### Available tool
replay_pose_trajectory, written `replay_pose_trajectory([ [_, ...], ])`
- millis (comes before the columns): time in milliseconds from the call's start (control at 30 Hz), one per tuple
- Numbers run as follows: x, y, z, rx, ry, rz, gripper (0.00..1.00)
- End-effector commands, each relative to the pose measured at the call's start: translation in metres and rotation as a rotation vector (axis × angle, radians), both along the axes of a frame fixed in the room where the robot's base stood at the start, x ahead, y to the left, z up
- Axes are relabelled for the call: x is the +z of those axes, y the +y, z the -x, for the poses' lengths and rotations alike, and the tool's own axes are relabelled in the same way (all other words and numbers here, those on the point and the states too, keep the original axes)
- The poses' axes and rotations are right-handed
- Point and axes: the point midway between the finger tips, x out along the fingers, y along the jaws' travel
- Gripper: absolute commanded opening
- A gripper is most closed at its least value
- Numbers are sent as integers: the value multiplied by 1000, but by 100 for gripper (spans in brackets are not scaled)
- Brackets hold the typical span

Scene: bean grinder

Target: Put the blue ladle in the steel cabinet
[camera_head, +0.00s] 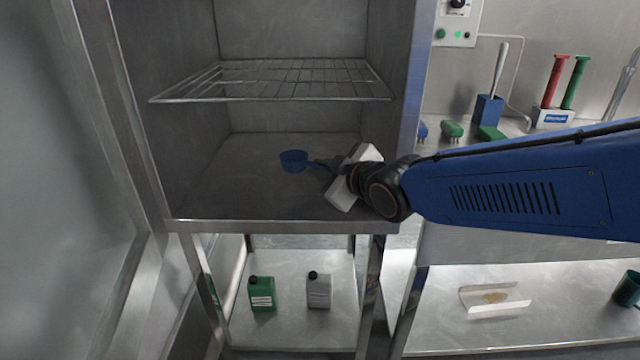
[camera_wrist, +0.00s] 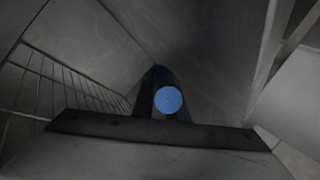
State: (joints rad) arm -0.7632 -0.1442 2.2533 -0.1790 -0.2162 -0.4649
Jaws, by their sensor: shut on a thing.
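The blue ladle (camera_head: 293,161) is inside the steel cabinet (camera_head: 285,226), in the lower compartment under the wire shelf, its bowl pointing left. My gripper (camera_head: 330,165) reaches in from the right and is shut on the ladle's handle. In the wrist view the ladle shows as a light blue round end (camera_wrist: 169,99) between the dark fingers of my gripper (camera_wrist: 160,112). Whether the ladle touches the cabinet floor is hard to tell.
A wire shelf (camera_head: 275,81) spans the cabinet above my gripper. The cabinet's right wall edge (camera_head: 412,80) is close to my arm. Green (camera_head: 262,293) and grey (camera_head: 319,290) bottles stand on the shelf below. The compartment floor left of the ladle is clear.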

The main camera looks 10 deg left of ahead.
Motion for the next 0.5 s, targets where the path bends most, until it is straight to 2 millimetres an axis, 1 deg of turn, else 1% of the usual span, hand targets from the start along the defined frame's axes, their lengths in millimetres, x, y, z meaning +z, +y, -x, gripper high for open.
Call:
replay_pose_trajectory([
  [167,-8,0,0,0,-1,1,0],
  [300,-28,0,0,0,3,2,0],
  [400,-38,0,-2,-1,0,2,0],
  [500,-41,1,-4,0,-1,0,0],
])
